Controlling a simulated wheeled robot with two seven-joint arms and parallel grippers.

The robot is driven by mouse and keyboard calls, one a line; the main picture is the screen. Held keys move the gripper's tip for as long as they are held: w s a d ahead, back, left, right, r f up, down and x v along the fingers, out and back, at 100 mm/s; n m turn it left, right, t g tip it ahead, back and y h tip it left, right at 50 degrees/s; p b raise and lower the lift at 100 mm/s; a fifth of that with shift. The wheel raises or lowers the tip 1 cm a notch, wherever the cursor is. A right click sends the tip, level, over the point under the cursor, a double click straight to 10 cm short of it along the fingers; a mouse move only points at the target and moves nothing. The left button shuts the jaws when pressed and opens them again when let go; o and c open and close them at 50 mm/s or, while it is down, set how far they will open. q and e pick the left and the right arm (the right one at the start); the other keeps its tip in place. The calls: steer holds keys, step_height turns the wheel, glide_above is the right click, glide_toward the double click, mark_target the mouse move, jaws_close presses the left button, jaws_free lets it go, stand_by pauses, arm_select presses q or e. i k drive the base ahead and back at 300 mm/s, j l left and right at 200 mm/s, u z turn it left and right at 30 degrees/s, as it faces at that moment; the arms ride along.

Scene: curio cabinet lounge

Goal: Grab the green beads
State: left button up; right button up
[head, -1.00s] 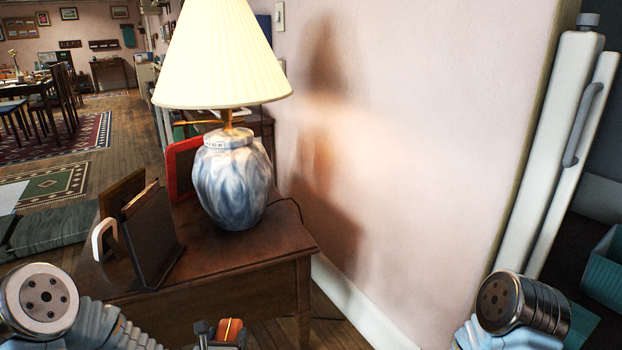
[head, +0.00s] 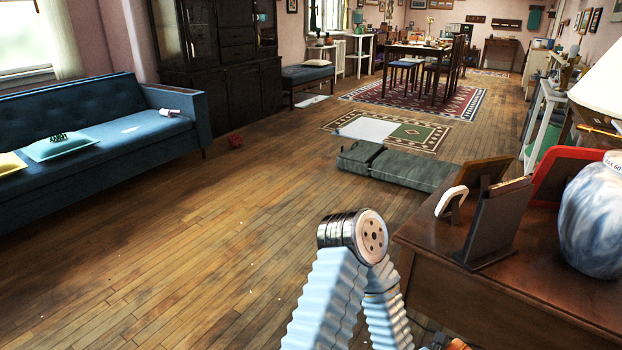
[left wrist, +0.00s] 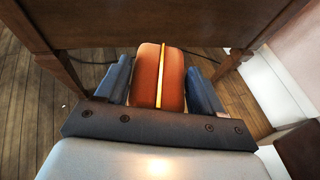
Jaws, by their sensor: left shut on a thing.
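My left gripper (left wrist: 160,80) is shut on an orange rounded thing (left wrist: 146,76) with a bright yellow stripe, in the left wrist view. In the head view, the orange thing (head: 458,344) is partly visible at the bottom edge, low beside the desk. A small dark green thing (head: 58,137) lies on a pale teal cushion (head: 75,148) on the blue sofa at the left; it is too small to tell whether it is the beads. My right gripper is out of view.
The wooden desk (head: 425,239) at the right holds dark frames, a red frame and a blue-white lamp (head: 595,215). A folded grey-green mat (head: 400,167) lies beyond my left arm.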

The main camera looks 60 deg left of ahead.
mark_target(58, 137)
steer(key=j+u, duration=0.1)
steer(key=u, duration=0.75)
steer(key=i+j+u, duration=0.1)
steer(key=u, duration=0.35)
steer(key=i+u, duration=0.1)
steer(key=u, duration=0.3)
steer(key=j+u, duration=0.1)
steer(key=u, duration=0.35)
steer(key=i, duration=0.7)
steer(key=i+j+u, duration=0.1)
steer(key=i, duration=0.6)
steer(key=i+u, duration=0.1)
steer(key=i, duration=1.25)
steer(key=i+l+u, duration=0.1)
steer(key=i, duration=0.6)
steer(key=i+l, duration=0.15)
steer(key=i, duration=0.55)
steer(key=i+l+u, duration=0.15)
steer(key=i, duration=0.5)
steer(key=i+l, duration=0.15)
steer(key=i, duration=0.55)
